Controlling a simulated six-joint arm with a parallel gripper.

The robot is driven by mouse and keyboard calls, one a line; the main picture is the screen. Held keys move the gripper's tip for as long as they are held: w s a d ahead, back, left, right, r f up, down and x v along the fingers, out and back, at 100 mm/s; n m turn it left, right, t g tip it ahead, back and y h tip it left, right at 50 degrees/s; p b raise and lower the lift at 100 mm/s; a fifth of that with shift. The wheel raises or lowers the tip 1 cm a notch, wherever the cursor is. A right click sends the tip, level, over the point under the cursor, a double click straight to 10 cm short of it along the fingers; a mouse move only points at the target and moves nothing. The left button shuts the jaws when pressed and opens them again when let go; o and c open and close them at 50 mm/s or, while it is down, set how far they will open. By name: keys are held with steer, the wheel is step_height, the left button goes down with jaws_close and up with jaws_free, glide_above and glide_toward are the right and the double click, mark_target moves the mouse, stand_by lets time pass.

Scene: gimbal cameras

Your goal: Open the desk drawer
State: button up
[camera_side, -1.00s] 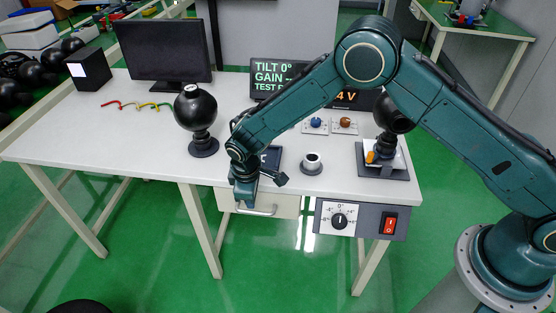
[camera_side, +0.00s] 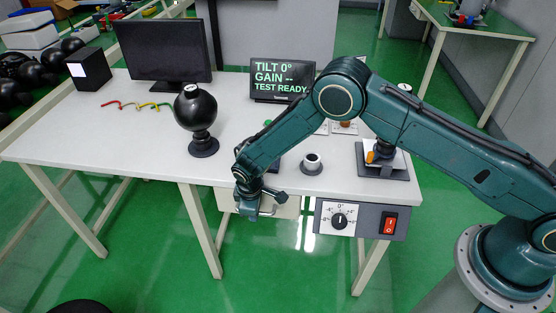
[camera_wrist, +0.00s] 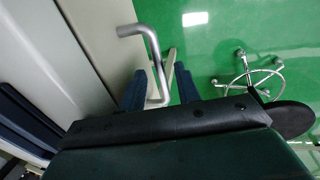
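The desk drawer (camera_side: 287,208) is a pale front under the desk's front edge and looks closed. Its silver bar handle (camera_wrist: 154,62) shows in the wrist view, standing out from the pale drawer front (camera_wrist: 103,35). My gripper (camera_side: 248,212) is low in front of the drawer's left part in the side view, covering most of the handle. In the wrist view, the two blue fingers of my gripper (camera_wrist: 160,84) are apart, with the lower end of the handle between them. A gap shows between the handle and the right finger.
A control box (camera_side: 362,219) with a dial and red switch hangs right of the drawer. The white desk top (camera_side: 90,135) holds a black ball on a stand (camera_side: 196,110), a monitor and a small display. A wheeled stool base (camera_wrist: 248,77) stands on the green floor.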

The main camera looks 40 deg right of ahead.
jaws_close()
steer(key=s+a, duration=1.4)
steer(key=shift+s+a, duration=0.25)
steer(key=shift+a, duration=0.05)
jaws_free()
steer(key=shift+r, duration=0.1)
step_height(320, 180, up, 14)
steer(key=s+a, duration=0.1)
steer(key=shift+s+a+f, duration=0.25)
steer(key=shift+s+a, duration=0.1)
steer(key=shift+s, duration=0.05)
